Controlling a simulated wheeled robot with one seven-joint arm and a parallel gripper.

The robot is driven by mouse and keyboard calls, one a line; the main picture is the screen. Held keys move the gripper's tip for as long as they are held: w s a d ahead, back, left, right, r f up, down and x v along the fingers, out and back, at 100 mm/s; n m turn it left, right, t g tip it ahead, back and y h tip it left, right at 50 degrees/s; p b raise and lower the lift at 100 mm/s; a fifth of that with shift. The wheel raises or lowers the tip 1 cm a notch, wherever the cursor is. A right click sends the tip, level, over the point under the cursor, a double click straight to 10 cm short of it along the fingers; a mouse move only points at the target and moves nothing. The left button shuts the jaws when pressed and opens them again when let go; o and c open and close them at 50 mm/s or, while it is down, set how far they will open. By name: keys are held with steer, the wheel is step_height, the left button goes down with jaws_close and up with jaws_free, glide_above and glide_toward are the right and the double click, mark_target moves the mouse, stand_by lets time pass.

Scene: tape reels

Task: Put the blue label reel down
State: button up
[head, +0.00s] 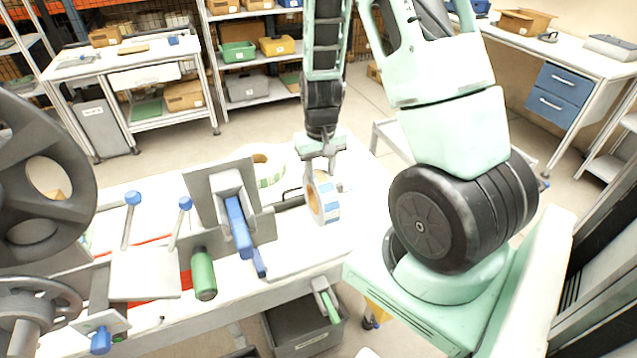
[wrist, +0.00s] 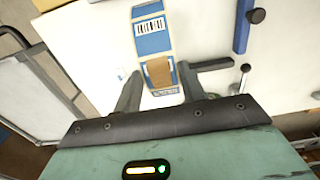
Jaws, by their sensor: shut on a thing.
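The blue label reel (head: 329,207) hangs upright from my gripper (head: 320,168) near the right end of the white bench (head: 345,237). It has a cardboard core and blue-and-white labels around it. In the wrist view the blue label reel (wrist: 152,40) shows edge-on with a barcode label, and the fingers of my gripper (wrist: 158,85) are shut on its near part. From these views I cannot tell whether its lower edge touches the bench.
A reel with green labels (head: 270,178) lies behind and left of the blue one. A grey machine with a blue bar (head: 238,226) and a green cylinder (head: 203,275) stands to the left. A dark bin (head: 300,328) is under the bench. Bare bench surrounds the held reel's front.

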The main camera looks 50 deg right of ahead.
steer(key=shift+f+p, duration=0.3)
steer(key=shift+f, duration=1.95)
steer(key=shift+f, duration=0.2)
steer(key=o, duration=1.3)
steer(key=shift+r, duration=0.1)
step_height(320, 180, up, 12)
steer(key=shift+r+b, duration=0.1)
steer(key=shift+b, duration=0.65)
